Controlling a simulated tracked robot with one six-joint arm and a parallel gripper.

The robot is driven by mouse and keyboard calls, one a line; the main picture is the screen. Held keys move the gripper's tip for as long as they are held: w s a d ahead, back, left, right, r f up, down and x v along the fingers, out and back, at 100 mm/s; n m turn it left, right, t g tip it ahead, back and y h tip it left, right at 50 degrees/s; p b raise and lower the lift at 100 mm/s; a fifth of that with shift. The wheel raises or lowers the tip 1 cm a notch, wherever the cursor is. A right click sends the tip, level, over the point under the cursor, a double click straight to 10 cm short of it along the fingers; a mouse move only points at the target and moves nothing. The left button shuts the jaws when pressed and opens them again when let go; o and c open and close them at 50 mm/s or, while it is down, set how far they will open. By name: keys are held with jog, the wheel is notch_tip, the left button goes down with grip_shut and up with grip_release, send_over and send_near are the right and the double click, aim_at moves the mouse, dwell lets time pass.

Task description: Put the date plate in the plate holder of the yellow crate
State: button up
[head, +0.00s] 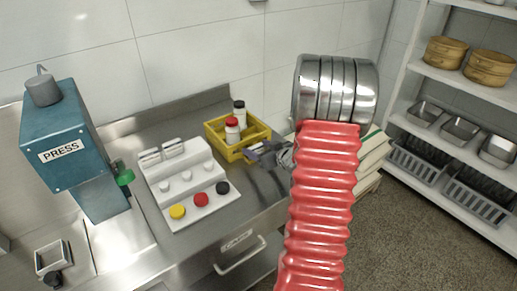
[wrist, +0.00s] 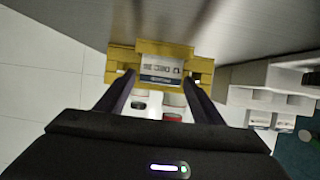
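The yellow crate (head: 237,139) stands on the steel counter, and its front wall (wrist: 204,70) shows in the wrist view. A white plate (wrist: 160,74) with dark print and a blue strip is at that front wall; I take it for the date plate. My gripper (wrist: 160,76) has one finger close against each side edge of this plate and seems shut on it. In the head view my gripper (head: 258,152) is at the crate's front right side. The plate holder is mostly hidden behind the plate, and I cannot tell whether the plate is seated.
A red-capped bottle (head: 232,131) and a black-capped bottle (head: 239,113) stand in the crate. Left of it is a white stand (head: 186,178) with plates and coloured knobs. A teal press (head: 64,130) stands further left. Shelves (head: 462,85) are at the right.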

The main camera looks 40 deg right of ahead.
jog(key=shift+o, duration=0.6)
jog(key=shift+r, duration=0.15)
jog(key=shift+s+r, duration=0.1)
jog(key=shift+s, duration=0.15)
jog(key=v, duration=1.1)
jog(key=shift+s, duration=0.25)
jog(key=w+a+r+g+h, duration=0.4)
jog(key=a+r, duration=0.7)
jog(key=s+a+g+y, duration=0.1)
jog(key=s+a+y, duration=0.1)
jog(key=s+a, duration=0.3)
jog(key=s+a+n+g+y, duration=0.1)
jog(key=s+a, duration=0.4)
jog(key=a, duration=0.7)
jog(key=s+a+r+g+y, duration=0.1)
jog(key=s+a+y, duration=0.1)
jog(key=s+a, duration=0.3)
jog(key=a, duration=0.4)
jog(key=shift+a+n+g+y, duration=0.2)
jog(key=shift+n+g+y, duration=0.1)
jog(key=shift+y, duration=0.1)
